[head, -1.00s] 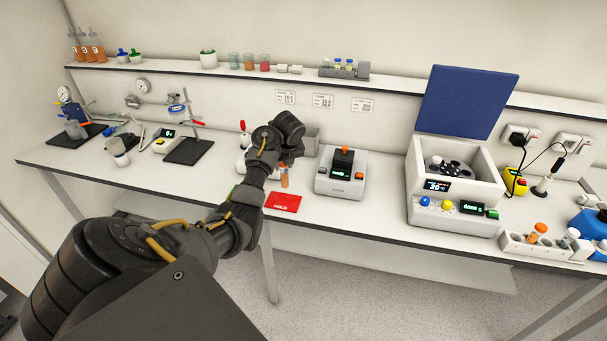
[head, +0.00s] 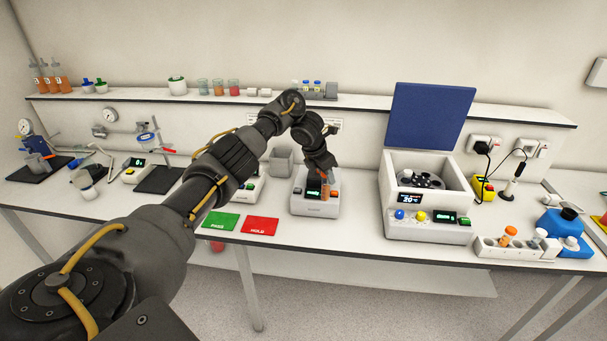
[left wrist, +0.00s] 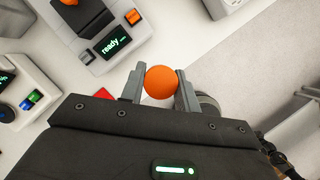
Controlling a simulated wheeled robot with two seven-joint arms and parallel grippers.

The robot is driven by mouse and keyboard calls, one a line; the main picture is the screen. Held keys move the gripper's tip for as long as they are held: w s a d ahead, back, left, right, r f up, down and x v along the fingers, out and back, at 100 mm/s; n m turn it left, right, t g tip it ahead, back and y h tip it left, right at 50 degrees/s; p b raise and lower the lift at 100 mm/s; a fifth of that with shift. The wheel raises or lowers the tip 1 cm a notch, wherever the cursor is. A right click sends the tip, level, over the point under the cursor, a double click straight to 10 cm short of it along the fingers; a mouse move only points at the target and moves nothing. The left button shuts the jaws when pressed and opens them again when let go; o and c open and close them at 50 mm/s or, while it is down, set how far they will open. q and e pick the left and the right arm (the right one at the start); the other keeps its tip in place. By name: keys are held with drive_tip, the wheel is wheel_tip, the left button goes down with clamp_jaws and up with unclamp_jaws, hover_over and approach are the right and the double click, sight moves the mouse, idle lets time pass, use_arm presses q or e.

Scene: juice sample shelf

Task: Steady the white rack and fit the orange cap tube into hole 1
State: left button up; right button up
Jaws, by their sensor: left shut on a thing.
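My left gripper (head: 324,180) is shut on an orange cap tube; its round orange cap (left wrist: 161,82) sits between the two fingers in the left wrist view. In the head view the held tube (head: 324,191) shows small, in front of the grey device with the "ready" display. The white rack (head: 490,251) stands at the bench's front right, well to the right of the gripper. Another orange-capped piece (head: 509,234) and a white-capped piece (head: 541,233) stand in it. I cannot read the hole numbers. My right gripper is not in view.
The "ready" device (head: 303,206) is close by the gripper. An open-lidded centrifuge (head: 430,205) stands between it and the rack. Green (head: 220,221) and red (head: 260,226) mats lie at the front edge.

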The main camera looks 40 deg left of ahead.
use_arm(q)
drive_tip(key=s+d+r+m+g+h, duration=0.1)
drive_tip(key=s+d+r+m+g, duration=0.1)
drive_tip(key=s+d+m, duration=0.55)
drive_tip(key=s+d+r+m+g+h, duration=0.15)
drive_tip(key=s+d+m, duration=0.3)
drive_tip(key=d, duration=0.65)
drive_tip(key=s+d+r+m+g, duration=0.25)
drive_tip(key=s+d+m, duration=0.35)
drive_tip(key=d, duration=0.3)
drive_tip(key=s+a+f+m+b, duration=0.2)
drive_tip(key=s+a+f+b, duration=0.1)
drive_tip(key=f+b, duration=0.4)
drive_tip(key=s+a+f+m+g+b, duration=0.1)
drive_tip(key=s+a+f+b, duration=0.3)
drive_tip(key=f+b, duration=0.3)
wheel_tip(320, 180, down, 4)
drive_tip(key=shift+s+a+r+m, duration=0.1)
drive_tip(key=shift+s+a+m, duration=0.15)
drive_tip(key=shift+s+m, duration=0.25)
